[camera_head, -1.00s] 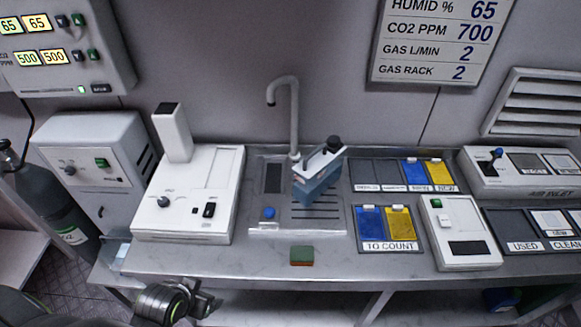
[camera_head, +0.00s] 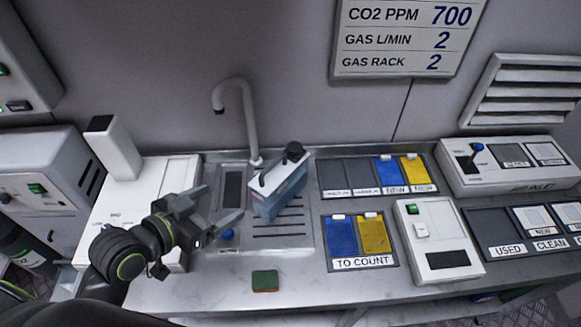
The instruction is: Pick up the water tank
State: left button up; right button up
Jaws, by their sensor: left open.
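The water tank (camera_head: 279,197) is a blue translucent box with a white top, a handle and a dark cap. It stands on the slotted drain area of the sink unit, under and to the right of the grey faucet (camera_head: 250,125). My left gripper (camera_head: 224,203) is open and empty, to the left of the tank and apart from it. Its fingers point right, toward the tank's side. My right gripper is not in view.
A green and brown sponge (camera_head: 265,281) lies on the counter in front of the sink. A white device (camera_head: 115,150) stands behind my left arm. Blue and yellow cards in the "TO COUNT" tray (camera_head: 362,263) and a white instrument (camera_head: 437,240) stand to the right.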

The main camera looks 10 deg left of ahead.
aim_at(260, 179)
pick_arm(q)
jog(key=x, duration=0.8)
jog(key=r+b+x, duration=0.1)
jog(key=x, duration=0.3)
jog(key=shift+w+d, duration=0.2)
jog(key=shift+d, duration=0.2)
jog(key=shift+w+d+f, duration=0.1)
jog(key=shift+w+d, duration=0.1)
jog(key=shift+w, duration=0.15)
jog(key=shift+p+x, duration=0.55)
jog(key=shift+x, duration=1.7)
jog(key=shift+s+f, duration=0.1)
jog(key=shift+s, duration=0.05)
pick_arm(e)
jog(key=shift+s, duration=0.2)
